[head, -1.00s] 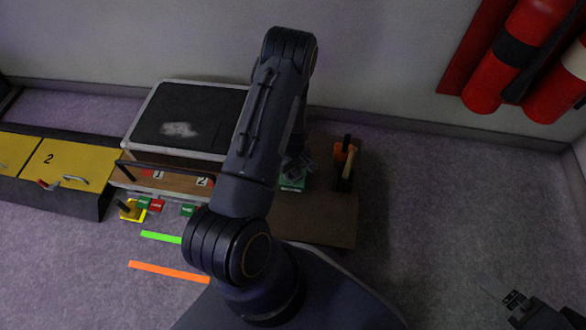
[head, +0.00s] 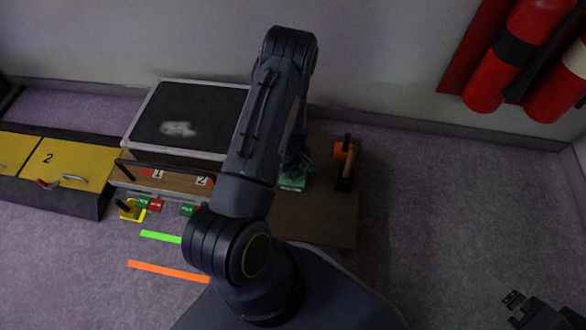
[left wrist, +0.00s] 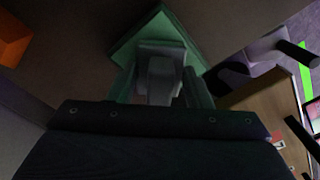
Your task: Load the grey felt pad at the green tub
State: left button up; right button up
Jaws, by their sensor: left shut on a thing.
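The green tub (head: 292,184) sits on the brown surface right of my left arm, partly hidden by it. My left gripper (head: 297,168) is right over the tub, small and mostly hidden behind the arm. In the left wrist view, the gripper (left wrist: 160,90) is shut on a grey block, which looks like the grey felt pad (left wrist: 162,52). The green tub (left wrist: 150,22) shows as a tilted green square behind the pad. I cannot tell whether the pad touches the tub. Part of my right gripper (head: 514,299) shows at the lower right, away from everything; its jaws are unclear.
An orange item with a black handle (head: 345,158) is right of the tub. Yellow drawers (head: 65,163) stand left. Red cylinders (head: 510,55) hang at upper right. Floor at right is clear.

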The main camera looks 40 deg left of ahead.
dwell(0.5)
pick_arm(q)
jog(key=shift+r+p, duration=2.5)
jog(key=shift+r, duration=1)
